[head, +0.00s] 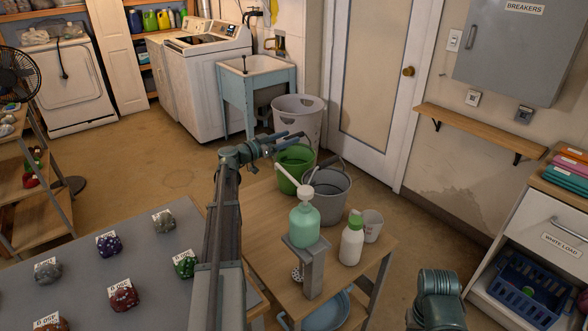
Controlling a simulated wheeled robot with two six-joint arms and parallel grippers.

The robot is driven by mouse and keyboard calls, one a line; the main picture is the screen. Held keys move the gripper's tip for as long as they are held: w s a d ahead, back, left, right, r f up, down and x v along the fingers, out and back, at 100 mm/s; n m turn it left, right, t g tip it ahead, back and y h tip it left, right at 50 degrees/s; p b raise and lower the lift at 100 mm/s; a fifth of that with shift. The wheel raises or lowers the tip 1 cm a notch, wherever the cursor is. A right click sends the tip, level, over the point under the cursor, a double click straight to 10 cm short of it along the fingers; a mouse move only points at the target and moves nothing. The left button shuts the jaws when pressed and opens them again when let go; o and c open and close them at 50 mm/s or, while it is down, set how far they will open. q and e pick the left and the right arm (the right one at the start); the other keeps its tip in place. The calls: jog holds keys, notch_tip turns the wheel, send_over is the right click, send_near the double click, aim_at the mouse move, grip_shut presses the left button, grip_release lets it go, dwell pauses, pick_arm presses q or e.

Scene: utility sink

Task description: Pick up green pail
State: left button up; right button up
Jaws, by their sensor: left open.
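The green pail (292,172) stands at the far left of the small wooden table, partly hidden by the white pump spout and the grey bucket. A dark handle shows at its rim. My left gripper (287,143) is open and empty at the pail's far rim, with its fingers pointing right. It overlaps the rim in the picture; I cannot tell whether it touches. My right gripper is not in view; only part of my right arm shows at the bottom right.
A grey bucket (326,194) stands close on the pail's right. In front are a green pump bottle (304,226) on a stand, a white bottle (351,243) and a white cup (372,226). A white bin (298,117) stands behind. Floor left of the pail is clear.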

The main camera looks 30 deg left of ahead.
aim_at(303, 132)
pick_arm(q)
jog(key=x, duration=0.3)
jog(key=shift+f, duration=0.1)
grip_shut()
dwell(1.3)
